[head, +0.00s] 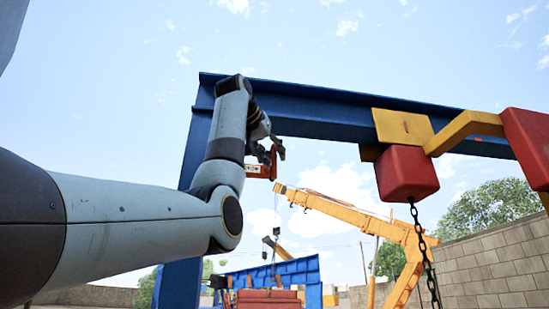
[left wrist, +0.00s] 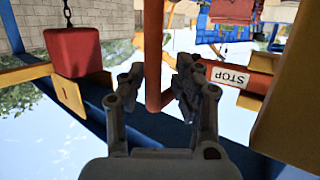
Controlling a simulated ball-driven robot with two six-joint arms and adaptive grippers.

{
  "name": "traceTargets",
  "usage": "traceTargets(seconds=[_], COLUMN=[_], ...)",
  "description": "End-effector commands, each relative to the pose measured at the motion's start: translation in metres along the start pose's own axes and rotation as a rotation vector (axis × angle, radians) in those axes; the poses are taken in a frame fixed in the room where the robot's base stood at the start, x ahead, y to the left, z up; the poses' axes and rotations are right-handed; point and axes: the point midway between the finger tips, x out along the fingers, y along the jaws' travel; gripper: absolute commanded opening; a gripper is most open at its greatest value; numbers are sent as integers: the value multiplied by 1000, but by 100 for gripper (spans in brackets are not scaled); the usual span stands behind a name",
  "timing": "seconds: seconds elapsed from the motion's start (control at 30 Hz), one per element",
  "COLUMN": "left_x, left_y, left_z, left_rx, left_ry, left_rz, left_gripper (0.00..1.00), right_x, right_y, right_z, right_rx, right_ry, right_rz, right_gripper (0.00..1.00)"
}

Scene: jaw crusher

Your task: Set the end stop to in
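The end stop (head: 257,171) is a small red bar at the upper left part of the blue frame in the head view. In the left wrist view its red arm carries a white STOP label (left wrist: 230,77), upside down. A red handle (left wrist: 153,55) of the same colour hangs in the middle of that view; where it joins the arm is hidden behind a finger. My left gripper (left wrist: 158,80) is open, with one finger on each side of the handle. It also shows at the end stop in the head view (head: 275,150). I cannot tell whether a finger touches the handle. My right gripper is out of view.
A blue beam (head: 310,112) runs overhead. A red block (head: 406,173) with a chain (head: 427,262) hangs from a yellow trolley plate (head: 402,126) to the right. A yellow crane (head: 350,215) and a brick wall (head: 500,262) stand behind.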

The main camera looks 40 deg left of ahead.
Motion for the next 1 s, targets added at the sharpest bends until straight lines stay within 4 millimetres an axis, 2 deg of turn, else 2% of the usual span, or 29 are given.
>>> traceTargets(seconds=[0.07, 1.0], left_x=[-6, -69], left_y=[-2, 2], left_z=[-7, 18], left_rx=[-2, -2], left_ry=[22, 6], left_rz=[-3, 2], left_gripper=[38, 38], right_x=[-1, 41], right_y=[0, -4], right_z=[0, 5], right_rx=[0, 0], right_ry=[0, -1], right_rz=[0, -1], right_gripper=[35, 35])
